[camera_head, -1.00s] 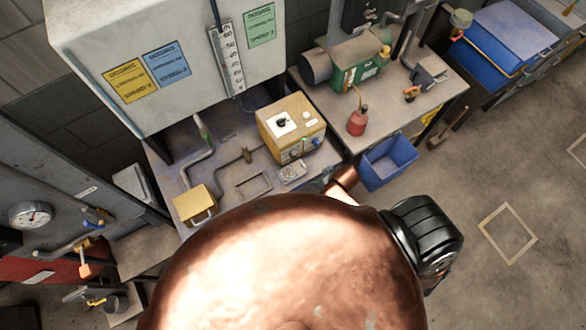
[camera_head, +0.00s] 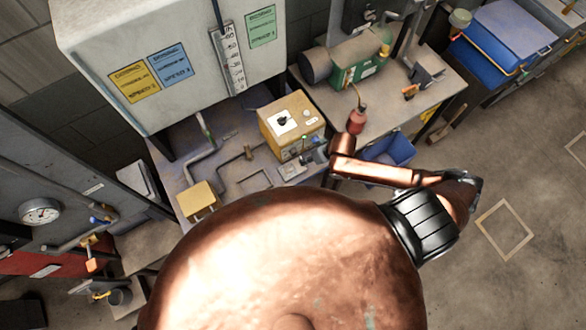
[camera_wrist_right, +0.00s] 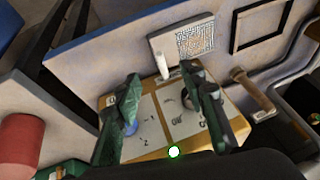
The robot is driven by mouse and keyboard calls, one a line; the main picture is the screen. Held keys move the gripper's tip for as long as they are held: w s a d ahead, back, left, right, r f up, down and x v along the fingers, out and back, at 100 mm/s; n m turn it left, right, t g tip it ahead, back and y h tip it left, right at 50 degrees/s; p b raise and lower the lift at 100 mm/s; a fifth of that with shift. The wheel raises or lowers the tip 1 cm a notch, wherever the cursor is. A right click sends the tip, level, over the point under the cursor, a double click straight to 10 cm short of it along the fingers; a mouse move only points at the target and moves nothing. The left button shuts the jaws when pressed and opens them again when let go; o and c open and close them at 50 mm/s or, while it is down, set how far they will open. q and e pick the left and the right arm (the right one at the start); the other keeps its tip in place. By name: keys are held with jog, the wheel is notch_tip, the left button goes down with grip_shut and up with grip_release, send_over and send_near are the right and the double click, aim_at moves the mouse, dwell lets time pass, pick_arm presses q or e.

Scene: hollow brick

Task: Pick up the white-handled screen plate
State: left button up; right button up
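The screen plate (camera_wrist_right: 194,42) is a small light plate with a mesh panel, lying on the workbench (camera_head: 222,160). Its white handle (camera_wrist_right: 160,60) points down toward my right gripper (camera_wrist_right: 162,77) in the right wrist view. That gripper is open and empty, with its two dark green fingers spread and the handle just beyond and between the tips in the picture; I see no contact. In the head view the plate (camera_head: 292,170) is small, in front of the yellow box (camera_head: 291,118), and my right forearm ends just right of it. My left gripper is not in view.
A square frame (camera_wrist_right: 262,24) and a brass valve (camera_wrist_right: 250,92) are near the plate.

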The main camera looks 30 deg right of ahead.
aim_at(292, 168)
jog(key=x, duration=0.5)
jog(key=p+x, duration=0.1)
jog(key=x, duration=0.1)
jog(key=shift+w+a+f, duration=0.1)
jog(key=shift+w+a, duration=0.15)
jog(key=shift+w, duration=0.1)
jog(key=shift+s, duration=0.1)
grip_shut()
